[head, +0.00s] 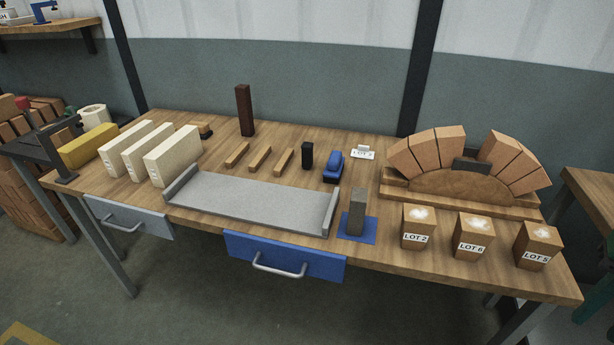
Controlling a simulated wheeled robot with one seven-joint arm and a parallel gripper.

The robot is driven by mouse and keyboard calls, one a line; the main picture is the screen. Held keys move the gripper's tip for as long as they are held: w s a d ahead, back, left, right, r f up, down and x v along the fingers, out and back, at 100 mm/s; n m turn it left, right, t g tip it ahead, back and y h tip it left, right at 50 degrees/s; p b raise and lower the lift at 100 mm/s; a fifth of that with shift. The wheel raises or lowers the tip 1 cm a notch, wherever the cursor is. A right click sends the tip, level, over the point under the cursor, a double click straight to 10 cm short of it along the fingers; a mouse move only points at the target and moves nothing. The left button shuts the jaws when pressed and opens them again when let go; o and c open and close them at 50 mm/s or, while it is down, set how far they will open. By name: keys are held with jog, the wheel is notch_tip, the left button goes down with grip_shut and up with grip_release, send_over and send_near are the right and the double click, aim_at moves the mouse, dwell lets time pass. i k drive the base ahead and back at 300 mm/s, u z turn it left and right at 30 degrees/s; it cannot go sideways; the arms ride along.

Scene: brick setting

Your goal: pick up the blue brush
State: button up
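The blue brush (332,168) lies on the wooden workbench (240,205), right of the middle and towards the back. It looks like a blue block with a dark underside. A small upright black block (307,155) stands just left of it, and a white label card (363,153) is close behind it on the right. Nothing covers the brush. My gripper is not in view.
A grey tray (250,203) lies in front, with a grey block (356,212) on a blue mat right of it. A brick arch (465,165) and lot-labelled boxes (418,228) fill the right. Cream bricks (172,157) and a tall dark post (244,110) stand left.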

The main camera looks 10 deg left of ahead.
aim_at(331, 175)
jog(key=u, duration=0.6)
jog(key=k, duration=0.75)
jog(key=u, duration=0.75)
jog(key=k, duration=0.45)
jog(key=u, duration=0.3)
jog(key=i, duration=1.15)
jog(key=z, duration=1)
jog(key=i, duration=1.15)
jog(key=z, duration=0.5)
